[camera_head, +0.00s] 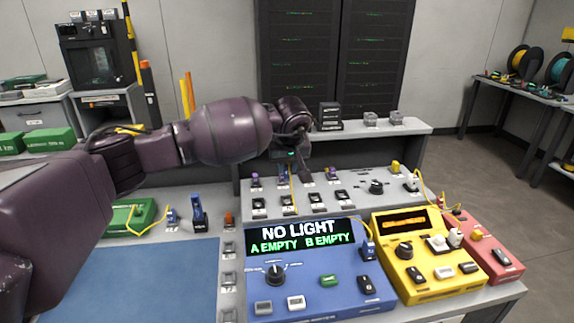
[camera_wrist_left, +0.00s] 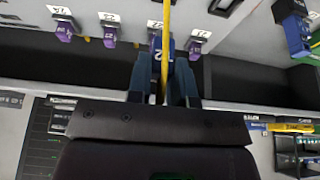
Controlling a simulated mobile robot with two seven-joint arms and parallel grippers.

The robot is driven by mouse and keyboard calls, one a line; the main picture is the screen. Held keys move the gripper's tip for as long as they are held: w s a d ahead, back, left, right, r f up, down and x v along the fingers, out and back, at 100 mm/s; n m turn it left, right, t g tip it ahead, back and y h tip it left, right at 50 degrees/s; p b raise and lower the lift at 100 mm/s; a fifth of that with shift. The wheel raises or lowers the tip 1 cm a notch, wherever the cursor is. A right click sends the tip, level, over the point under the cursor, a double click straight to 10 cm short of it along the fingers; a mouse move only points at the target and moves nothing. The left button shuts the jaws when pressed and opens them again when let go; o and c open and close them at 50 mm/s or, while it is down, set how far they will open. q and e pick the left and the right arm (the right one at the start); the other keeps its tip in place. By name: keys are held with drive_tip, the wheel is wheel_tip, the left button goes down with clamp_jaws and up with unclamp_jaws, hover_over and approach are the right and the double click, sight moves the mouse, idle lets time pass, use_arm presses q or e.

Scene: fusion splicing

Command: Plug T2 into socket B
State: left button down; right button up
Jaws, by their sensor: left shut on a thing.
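My left gripper (camera_head: 303,176) hangs over the row of purple plugs on the grey panel. In the left wrist view, its fingers (camera_wrist_left: 167,88) are shut on a blue plug marked 2 (camera_wrist_left: 166,60), which I take to be T2. A yellow cable (camera_wrist_left: 166,15) runs from the plug. The blue tester (camera_head: 320,262) reads NO LIGHT, A EMPTY, B EMPTY. I cannot make out which opening is socket B. My right gripper is not in view.
Purple plugs (camera_wrist_left: 110,38) sit in a row close to the held plug. A yellow tester (camera_head: 425,255) and a red unit (camera_head: 480,245) stand right of the blue tester. The blue mat (camera_head: 165,280) at front left is clear. A raised shelf (camera_head: 385,129) stands behind the panel.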

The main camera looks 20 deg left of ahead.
sight(288, 179)
use_arm(q)
drive_tip(key=shift+f, duration=0.1)
drive_tip(key=shift+f+b, duration=0.45)
drive_tip(key=shift+f, duration=0.8)
wheel_tip(288, 179, down, 2)
drive_tip(key=shift+f, duration=0.1)
drive_tip(key=shift+f+b, duration=0.5)
drive_tip(key=shift+f, duration=0.25)
drive_tip(key=shift+f, duration=0.45)
idle(0.3)
drive_tip(key=c, duration=1)
unclamp_jaws()
drive_tip(key=shift+o, duration=0.3)
